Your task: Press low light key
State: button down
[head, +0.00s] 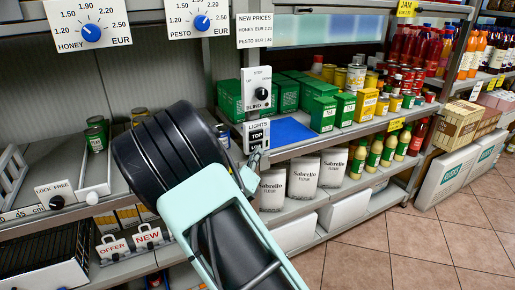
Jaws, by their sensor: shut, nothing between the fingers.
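The white LIGHTS panel (249,127) is fixed to the shelf post at the middle of the head view. It has a black TOP key (257,135) and, below it, a black low key (257,147) that is partly covered. My gripper (254,160) is shut and empty, its tip just at the lower edge of the low key. I cannot tell whether the tip touches the key. My arm hides part of the panel's left and lower side.
A BLIND panel with a knob (262,94) sits just above. Green boxes (323,114) and a blue mat (284,132) lie on the shelf to the right, with flour bags (304,176) below. The tiled floor (415,250) is clear.

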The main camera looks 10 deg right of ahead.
jog(key=shift+r, duration=0.1)
jog(key=shift+s+p, duration=0.2)
jog(key=shift+p, duration=0.2)
jog(key=shift+s, duration=0.1)
jog(key=shift+s+d, duration=0.1)
jog(key=shift+s+d+p, duration=0.3)
jog(key=shift+s+p, duration=0.05)
jog(key=shift+s, duration=0.6)
jog(key=shift+s+d+p, duration=0.3)
jog(key=shift+s, duration=0.6)
jog(key=shift+s+d+p, duration=0.3)
jog(key=shift+s+p, duration=0.05)
jog(key=shift+s, duration=0.6)
